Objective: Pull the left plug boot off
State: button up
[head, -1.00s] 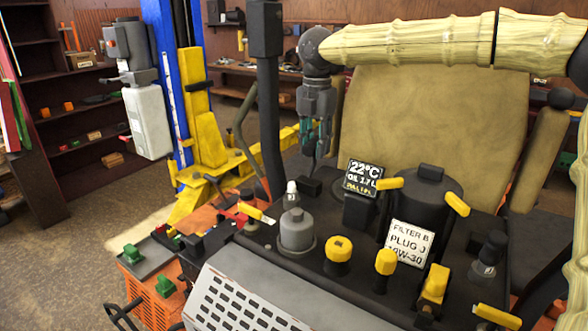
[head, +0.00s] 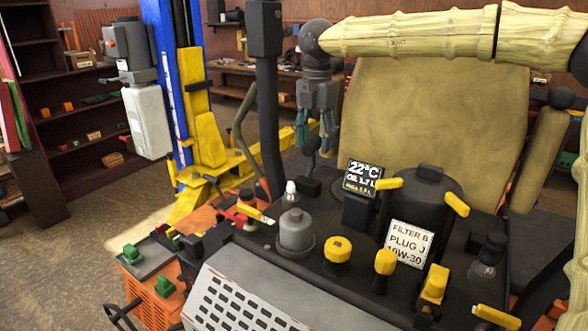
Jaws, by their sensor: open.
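My gripper (head: 315,144) hangs from the arm at the upper middle of the head view, fingers pointing down. Its two teal-edged fingers are spread apart, with nothing visible between them. It is above the far left part of the dark engine deck. A white-tipped part (head: 291,191) stands just left of that block. I cannot tell which of these, if either, is the left plug boot. A black-capped part (head: 488,254) stands at the deck's right side.
A grey round cap (head: 296,232), yellow knobs (head: 338,249) and a black canister (head: 430,195) stand on the deck. A display (head: 362,177) and a label plate (head: 408,243) stand up among them. A black post (head: 268,110) rises left of my gripper; a tan seat back (head: 430,120) is behind.

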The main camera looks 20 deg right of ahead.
jog(key=shift+r, duration=2.75)
jog(key=shift+r, duration=1.45)
dwell(0.5)
jog(key=s+d+b, duration=0.1)
jog(key=s+d, duration=1)
jog(key=d, duration=0.2)
jog(key=shift+s+b, duration=0.2)
jog(key=shift+b, duration=0.2)
dwell(0.6)
jog(key=shift+a, duration=0.2)
